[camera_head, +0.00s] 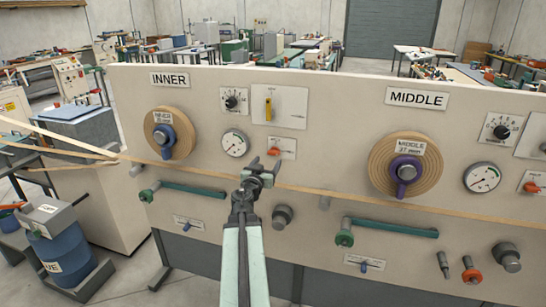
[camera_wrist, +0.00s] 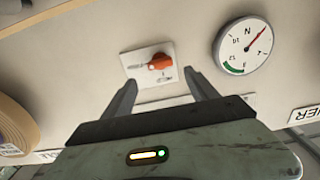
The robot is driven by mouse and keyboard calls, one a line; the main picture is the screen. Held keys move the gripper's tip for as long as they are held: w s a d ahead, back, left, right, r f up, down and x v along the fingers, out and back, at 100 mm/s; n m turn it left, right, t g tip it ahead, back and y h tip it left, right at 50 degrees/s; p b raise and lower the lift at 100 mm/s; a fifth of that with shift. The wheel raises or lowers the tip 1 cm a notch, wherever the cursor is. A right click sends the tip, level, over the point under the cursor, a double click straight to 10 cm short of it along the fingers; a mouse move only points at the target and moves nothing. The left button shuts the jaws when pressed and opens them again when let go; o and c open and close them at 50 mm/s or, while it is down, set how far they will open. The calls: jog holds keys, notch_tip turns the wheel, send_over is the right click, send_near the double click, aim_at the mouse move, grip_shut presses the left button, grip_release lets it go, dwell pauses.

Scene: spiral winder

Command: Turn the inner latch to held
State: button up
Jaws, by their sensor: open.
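The orange turn handle (camera_head: 274,152) sits on a small white plate on the inner section of the panel, right of the round gauge. It seems to be the inner latch; its lettering is too small to read. My gripper (camera_head: 265,168) is open and empty, just in front of and slightly below the plate. In the wrist view my gripper's (camera_wrist: 160,80) fingertips stand either side of the handle's lower part of the picture.
The gauge (camera_head: 235,144) is left of the handle. A yellow slider plate (camera_head: 279,106) is above it. A tan strip (camera_head: 330,190) crosses the panel behind my gripper. A green-ended bar (camera_head: 195,190) and a dark grey knob (camera_head: 282,216) protrude below. The middle reel (camera_head: 427,165) is to the right.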

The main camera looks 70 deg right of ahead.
aim_at(273, 153)
jog(key=d, duration=0.7)
jog(key=shift+w+d, duration=0.3)
jog(key=shift+d, duration=0.1)
jog(key=c, duration=1.4)
